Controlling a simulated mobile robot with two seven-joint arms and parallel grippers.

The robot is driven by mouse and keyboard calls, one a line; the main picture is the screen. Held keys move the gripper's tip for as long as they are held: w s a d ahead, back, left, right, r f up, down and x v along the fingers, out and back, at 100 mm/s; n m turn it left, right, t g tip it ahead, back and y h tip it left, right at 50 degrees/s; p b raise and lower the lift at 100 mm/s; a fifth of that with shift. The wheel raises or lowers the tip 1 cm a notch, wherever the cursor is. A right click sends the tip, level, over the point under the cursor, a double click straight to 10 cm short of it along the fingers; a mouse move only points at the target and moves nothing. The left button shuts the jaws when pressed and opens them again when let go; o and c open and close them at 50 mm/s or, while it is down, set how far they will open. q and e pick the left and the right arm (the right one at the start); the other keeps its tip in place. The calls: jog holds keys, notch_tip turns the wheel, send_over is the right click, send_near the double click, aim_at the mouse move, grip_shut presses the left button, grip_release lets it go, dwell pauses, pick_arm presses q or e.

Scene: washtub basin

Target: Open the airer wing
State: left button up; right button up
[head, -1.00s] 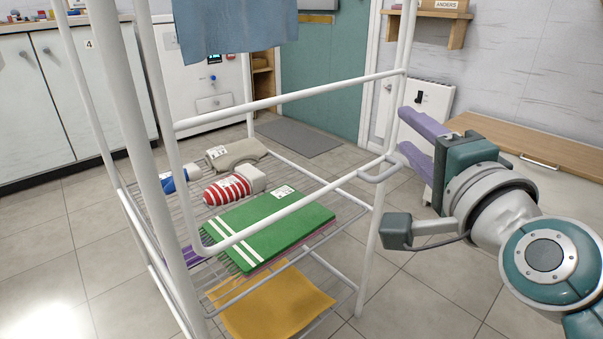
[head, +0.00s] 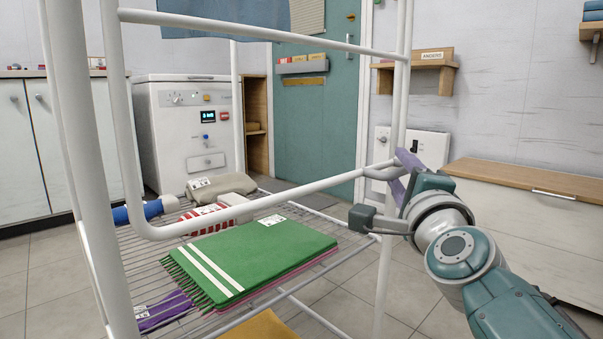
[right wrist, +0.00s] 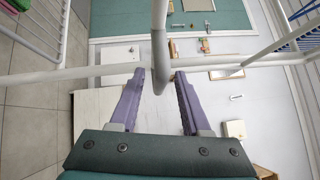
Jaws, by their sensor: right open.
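The airer is a white tube rack, and its wing is a white tube frame (head: 270,198) folded across the near side in the head view. My left gripper is not in view.
The airer's shelf holds a folded green towel (head: 250,252), a red-striped roll (head: 215,214), a beige roll (head: 220,186) and purple cloth (head: 165,310). A blue cloth (head: 225,18) hangs above. A wood-topped cabinet (head: 530,180) stands right; a white machine (head: 190,130) stands behind.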

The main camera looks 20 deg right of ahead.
aim_at(395, 163)
jog(key=shift+b+x, duration=0.55)
jog(key=shift+x, duration=1.15)
jog(key=c, duration=0.7)
jog(key=shift+r, duration=0.1)
grip_shut()
